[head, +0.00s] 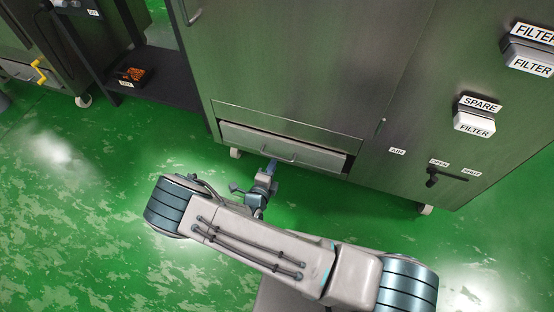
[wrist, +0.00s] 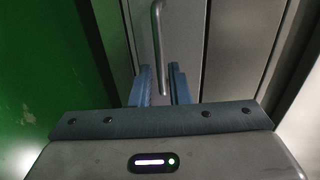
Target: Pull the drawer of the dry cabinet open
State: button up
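The dry cabinet (head: 300,60) is a large grey metal cabinet on casters. Its drawer (head: 310,151) is low on the front, with a light grey face and a bar handle (head: 279,157). The drawer looks shut or nearly so. My gripper (head: 270,166) is in front of the drawer near the handle. In the wrist view, my gripper's two blue fingers (wrist: 161,84) stand apart with a gap between them. The handle (wrist: 158,45) runs along the drawer face, its near end at the fingertips.
Labelled filter boxes (head: 474,121) and a lever (head: 433,180) are on the cabinet's right side. A dark shelf (head: 150,75) with a small orange-marked item stands at the left. The green floor (head: 80,200) before the cabinet is clear.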

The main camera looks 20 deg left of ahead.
aim_at(277, 157)
jog(key=b+x, duration=0.1)
jog(key=x, duration=0.4)
jog(key=shift+w+f+b, duration=0.1)
jog(key=shift+w+b, duration=0.2)
grip_shut()
jog(key=f+p+v, duration=0.2)
jog(key=v, duration=0.8)
jog(key=s+f+p+v, duration=0.1)
jog(key=f+p+v, duration=0.1)
jog(key=v, duration=0.9)
jog(key=shift+s+a+f, duration=0.1)
jog(key=shift+s+a, duration=0.05)
grip_release()
